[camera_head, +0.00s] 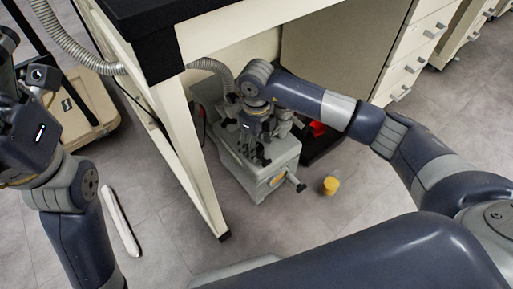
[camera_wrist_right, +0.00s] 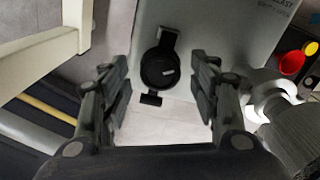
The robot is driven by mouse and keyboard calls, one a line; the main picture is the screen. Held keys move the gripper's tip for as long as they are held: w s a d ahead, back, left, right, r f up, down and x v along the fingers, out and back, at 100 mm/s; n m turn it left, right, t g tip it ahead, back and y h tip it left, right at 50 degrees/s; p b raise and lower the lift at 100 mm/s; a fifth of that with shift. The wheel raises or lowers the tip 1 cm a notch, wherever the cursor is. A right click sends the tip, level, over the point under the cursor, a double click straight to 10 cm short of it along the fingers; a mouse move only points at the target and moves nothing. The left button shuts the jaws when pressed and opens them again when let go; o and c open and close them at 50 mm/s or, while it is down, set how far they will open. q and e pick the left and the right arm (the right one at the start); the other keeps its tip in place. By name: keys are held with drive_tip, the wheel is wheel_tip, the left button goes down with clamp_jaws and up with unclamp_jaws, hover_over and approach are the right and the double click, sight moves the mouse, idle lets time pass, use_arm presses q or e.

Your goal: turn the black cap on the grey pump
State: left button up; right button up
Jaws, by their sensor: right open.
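The grey pump (camera_head: 284,163) stands on the floor under the bench. In the right wrist view its pale top (camera_wrist_right: 215,25) carries the black cap (camera_wrist_right: 160,68), which is round with two short tabs. My right gripper (camera_head: 256,154) is over the pump, pointing down. In the right wrist view its fingers (camera_wrist_right: 160,92) are open, one to each side of the cap, with visible gaps. They do not appear to touch the cap. In the head view the arm and gripper hide the cap. My left arm is at the left edge; its fingers cannot be made out.
A bench leg (camera_head: 190,145) stands left of the pump, and a grey hose (camera_head: 212,67) runs behind it. A white pipe fitting (camera_wrist_right: 270,92) is close to the right finger. A small yellow jar (camera_head: 331,185) and a white bar (camera_head: 120,220) are on the floor.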

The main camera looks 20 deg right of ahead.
drive_tip(key=shift+f, duration=0.5)
drive_tip(key=c, duration=1.1)
drive_tip(key=shift+o, duration=0.2)
drive_tip(key=shift+r, duration=0.1)
drive_tip(key=shift+m+p, duration=0.4)
